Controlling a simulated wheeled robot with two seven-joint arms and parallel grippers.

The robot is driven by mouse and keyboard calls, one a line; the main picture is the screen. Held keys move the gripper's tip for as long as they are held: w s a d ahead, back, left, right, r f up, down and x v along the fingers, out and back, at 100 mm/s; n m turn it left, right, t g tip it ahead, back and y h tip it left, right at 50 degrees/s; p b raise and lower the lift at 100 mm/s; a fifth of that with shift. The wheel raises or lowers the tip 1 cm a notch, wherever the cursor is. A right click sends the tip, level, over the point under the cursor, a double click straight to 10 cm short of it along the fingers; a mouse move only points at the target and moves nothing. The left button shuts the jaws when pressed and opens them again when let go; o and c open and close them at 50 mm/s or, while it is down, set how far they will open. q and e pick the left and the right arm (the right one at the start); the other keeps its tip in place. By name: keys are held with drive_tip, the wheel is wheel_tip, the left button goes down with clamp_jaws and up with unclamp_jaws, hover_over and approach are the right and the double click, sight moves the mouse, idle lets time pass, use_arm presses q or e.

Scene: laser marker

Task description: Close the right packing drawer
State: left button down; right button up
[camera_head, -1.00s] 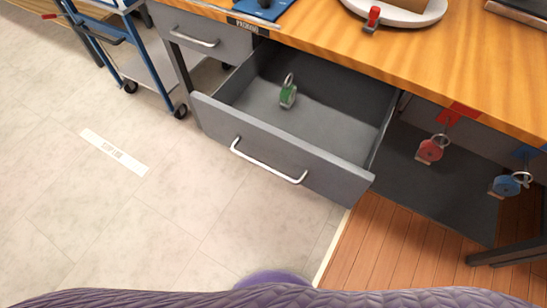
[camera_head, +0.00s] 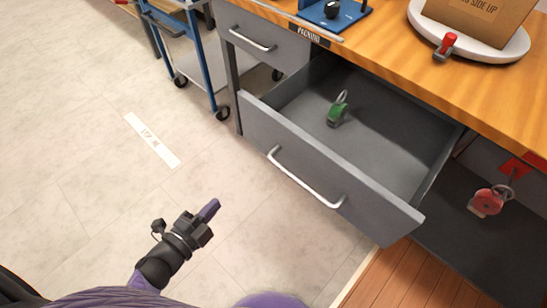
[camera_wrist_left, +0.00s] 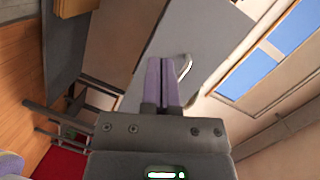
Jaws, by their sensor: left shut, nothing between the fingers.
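The right packing drawer (camera_head: 325,178) is grey and stands pulled out from under the wooden workbench, with a silver bar handle (camera_head: 304,180) on its front. A green padlock-like item (camera_head: 338,110) lies inside it. My left gripper (camera_head: 212,207) is shut and empty, left of the drawer front and apart from it, above the floor. In the left wrist view the gripper's purple fingers (camera_wrist_left: 163,82) are together, with a grey panel and a pale handle (camera_wrist_left: 184,66) beyond them. My right gripper is not in view.
A closed grey drawer (camera_head: 262,36) sits to the left. A blue-framed cart (camera_head: 188,50) stands beyond it. A red lock (camera_head: 490,201) hangs below the bench at right. A box (camera_head: 480,18) stands on a round white plate (camera_head: 510,48). The floor left of the drawer is clear.

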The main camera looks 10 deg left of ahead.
sight(273, 145)
use_arm(q)
wheel_tip(273, 145, up, 5)
drive_tip(key=w+d+m+h, duration=0.1)
drive_tip(key=d+m+h, duration=0.1)
drive_tip(key=m+h, duration=0.3)
drive_tip(key=shift+m+y, duration=0.5)
drive_tip(key=shift+y, duration=0.1)
drive_tip(key=b+x, duration=0.1)
drive_tip(key=x, duration=0.3)
drive_tip(key=b+x, duration=0.1)
drive_tip(key=x, duration=0.4)
drive_tip(key=r+b+x, duration=0.1)
drive_tip(key=x, duration=0.4)
drive_tip(key=shift+a, duration=0.15)
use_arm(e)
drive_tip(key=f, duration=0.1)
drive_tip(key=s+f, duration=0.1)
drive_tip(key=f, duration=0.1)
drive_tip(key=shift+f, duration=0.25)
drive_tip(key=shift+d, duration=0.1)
